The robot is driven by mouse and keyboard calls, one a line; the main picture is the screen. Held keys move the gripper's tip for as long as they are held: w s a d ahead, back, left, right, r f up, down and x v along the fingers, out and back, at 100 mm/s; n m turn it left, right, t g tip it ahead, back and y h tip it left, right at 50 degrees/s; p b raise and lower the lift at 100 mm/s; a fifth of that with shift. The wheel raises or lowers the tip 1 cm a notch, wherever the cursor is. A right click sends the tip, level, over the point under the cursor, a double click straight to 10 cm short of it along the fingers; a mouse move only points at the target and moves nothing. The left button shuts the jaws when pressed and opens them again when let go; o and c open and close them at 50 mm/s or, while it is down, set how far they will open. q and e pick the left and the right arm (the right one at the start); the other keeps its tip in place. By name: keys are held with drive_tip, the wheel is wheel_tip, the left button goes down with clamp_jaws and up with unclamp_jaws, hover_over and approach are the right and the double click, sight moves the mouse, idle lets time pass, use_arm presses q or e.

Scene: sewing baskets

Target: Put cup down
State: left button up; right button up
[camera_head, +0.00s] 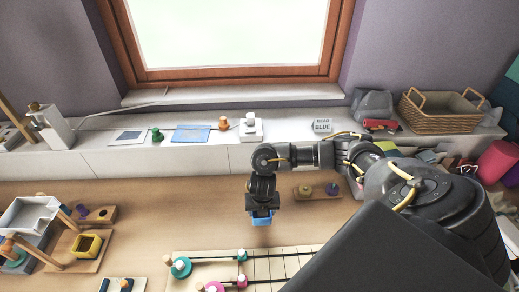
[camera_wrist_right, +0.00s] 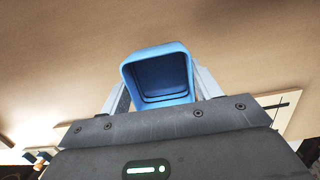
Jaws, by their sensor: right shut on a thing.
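A blue cup (camera_head: 261,217) is in my right gripper (camera_head: 262,208), over the bare wooden table in the head view. In the right wrist view the cup (camera_wrist_right: 158,72) shows as a square-mouthed, hollow blue container with its open side toward the camera. My right gripper (camera_wrist_right: 158,95) is shut on it, with a finger on each side. The cup seems empty inside. Whether its bottom touches the table cannot be told. My left gripper is not in view.
A pale board (camera_head: 262,265) with teal and pink spools and dark strips lies in front. A yellow cup (camera_head: 88,245) stands on a wooden stand at the left. A small board (camera_head: 318,190) with knobs lies right of the gripper. The table (camera_head: 190,215) is clear left of the gripper.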

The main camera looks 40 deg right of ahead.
drive_tip(key=shift+w+a+f, duration=0.1)
drive_tip(key=shift+w+f, duration=0.2)
drive_tip(key=shift+f, duration=1.6)
drive_tip(key=shift+b, duration=0.3)
drive_tip(key=shift+f, duration=0.15)
drive_tip(key=o, duration=1)
